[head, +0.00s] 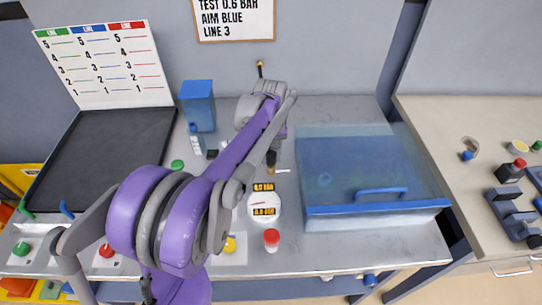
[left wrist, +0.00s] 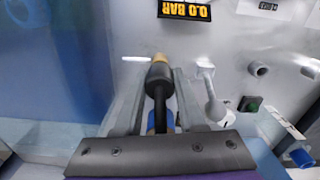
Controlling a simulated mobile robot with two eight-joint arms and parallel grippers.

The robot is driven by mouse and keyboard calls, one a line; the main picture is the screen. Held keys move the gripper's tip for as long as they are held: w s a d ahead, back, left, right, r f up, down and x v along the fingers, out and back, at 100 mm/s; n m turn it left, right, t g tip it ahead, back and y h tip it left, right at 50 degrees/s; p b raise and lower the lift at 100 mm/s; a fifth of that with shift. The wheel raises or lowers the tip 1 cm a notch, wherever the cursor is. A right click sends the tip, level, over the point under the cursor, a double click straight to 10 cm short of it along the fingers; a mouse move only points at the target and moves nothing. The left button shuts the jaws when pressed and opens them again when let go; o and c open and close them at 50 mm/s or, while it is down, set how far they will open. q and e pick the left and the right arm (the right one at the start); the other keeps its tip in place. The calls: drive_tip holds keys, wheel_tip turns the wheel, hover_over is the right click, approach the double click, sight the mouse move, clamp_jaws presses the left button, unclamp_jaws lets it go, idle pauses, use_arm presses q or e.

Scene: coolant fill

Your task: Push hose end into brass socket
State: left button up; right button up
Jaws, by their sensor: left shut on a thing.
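My left gripper (left wrist: 158,85) is shut on a black hose end (left wrist: 159,82), which lies between its two grey fingers in the left wrist view. A blue band shows behind it, near the palm. A brass-coloured piece (left wrist: 160,58) shows at the front of the black part; I cannot tell whether it is the hose tip or the brass socket, or whether the two touch. In the head view the left gripper (head: 271,150) is over the bench behind the round gauge (head: 264,203), with the dark hose end partly hidden below it. My right gripper is not in view.
A clear blue-edged box with a handle (head: 330,210) stands right of the gripper. A blue container (head: 198,104) stands at the back left, near a black board (head: 100,150). A second bench (head: 440,130) is at the right.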

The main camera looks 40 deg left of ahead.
sight(271, 153)
use_arm(q)
drive_tip(key=shift+r, duration=0.55)
drive_tip(key=shift+f+b, duration=0.45)
drive_tip(key=shift+f, duration=0.65)
idle(1.0)
drive_tip(key=o, duration=1.1)
drive_tip(key=shift+o, duration=0.2)
wheel_tip(271, 153, up, 11)
drive_tip(key=shift+f+p, duration=0.1)
drive_tip(key=shift+p, duration=0.25)
